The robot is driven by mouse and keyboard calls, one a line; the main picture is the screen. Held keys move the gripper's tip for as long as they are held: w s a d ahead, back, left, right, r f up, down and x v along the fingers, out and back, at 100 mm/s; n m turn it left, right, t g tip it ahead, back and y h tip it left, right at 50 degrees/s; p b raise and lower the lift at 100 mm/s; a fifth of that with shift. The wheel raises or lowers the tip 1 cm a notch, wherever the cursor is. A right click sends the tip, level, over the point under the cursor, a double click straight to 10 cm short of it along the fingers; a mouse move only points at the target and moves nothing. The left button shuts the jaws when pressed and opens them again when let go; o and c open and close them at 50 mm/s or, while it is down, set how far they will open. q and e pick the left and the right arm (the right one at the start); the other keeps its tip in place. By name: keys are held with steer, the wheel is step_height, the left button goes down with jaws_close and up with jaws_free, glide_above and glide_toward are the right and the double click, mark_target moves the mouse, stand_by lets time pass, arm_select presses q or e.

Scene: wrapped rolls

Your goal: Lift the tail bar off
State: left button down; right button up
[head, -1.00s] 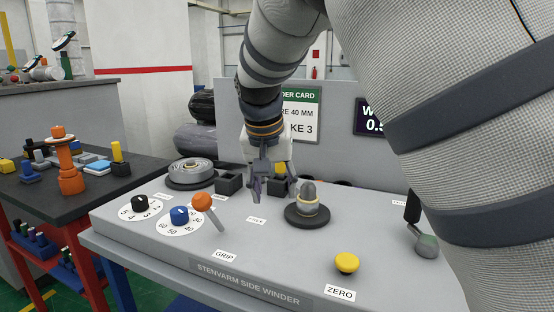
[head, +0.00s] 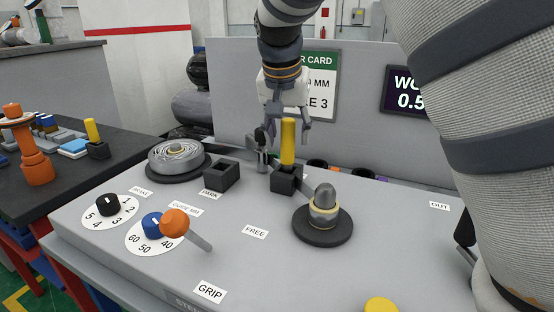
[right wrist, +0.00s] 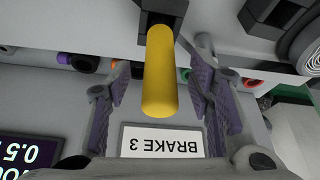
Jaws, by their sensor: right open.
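The tail bar appears to be the upright yellow handle (head: 288,143) on a dark square block (head: 286,181), with a short grey arm (head: 308,187) reaching toward the spindle (head: 324,205); I cannot tell which part bears the name. My right gripper (head: 284,134) is open at the handle's upper part, fingers apart. In the right wrist view the yellow handle (right wrist: 159,75) lies between the two open fingers (right wrist: 160,88), with a gap on each side. My left gripper is not in view.
An empty dark square socket (head: 222,175) marked PARK stands left of the handle. A wound roll (head: 178,157) sits further left. An orange-knobbed lever (head: 174,222) and two dials are in front. A sign panel (head: 320,85) rises behind. The bench top around FREE is clear.

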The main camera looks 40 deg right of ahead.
mark_target(289, 146)
steer(key=x, duration=0.5)
steer(key=shift+w+d+r, duration=0.1)
jaws_close()
steer(key=shift+r, duration=0.1)
step_height(289, 146, up, 10)
steer(key=shift+r, duration=0.25)
stand_by(0.4)
